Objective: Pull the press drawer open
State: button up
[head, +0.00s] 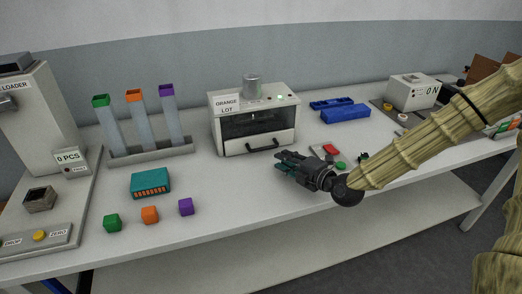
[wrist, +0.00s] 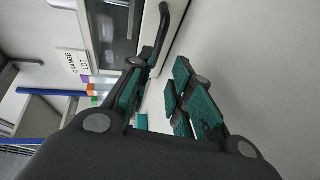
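The press (head: 254,118) is a white box with a dark window and an "ORANGE LOT" label, standing at the back of the bench. Its front drawer has a dark bar handle (head: 263,147) and looks closed. The handle (wrist: 163,35) also shows in the wrist view, running down toward the left fingertip. My gripper (head: 281,162) is just in front and to the right of the handle, low over the bench. In the wrist view its fingers (wrist: 165,64) are apart, with nothing held between them. I cannot tell whether the left finger touches the handle.
A teal box (head: 151,183) and green, orange and purple cubes lie at the front left. A tube rack (head: 150,153) stands behind them. Red (head: 331,149) and green buttons are beside my gripper, with a blue tray (head: 345,113) behind. The bench before the press is clear.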

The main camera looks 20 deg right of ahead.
aim_at(265, 149)
jog(key=shift+w+a+r, duration=0.1)
jog(key=shift+w+r, duration=0.1)
jog(key=shift+w, duration=0.1)
jog(key=shift+w+a, duration=0.1)
jog(key=shift+w, duration=0.25)
jog(key=shift+p+x, duration=0.7)
jog(key=shift+x, duration=4.05)
jog(key=shift+c, duration=0.4)
grip_shut()
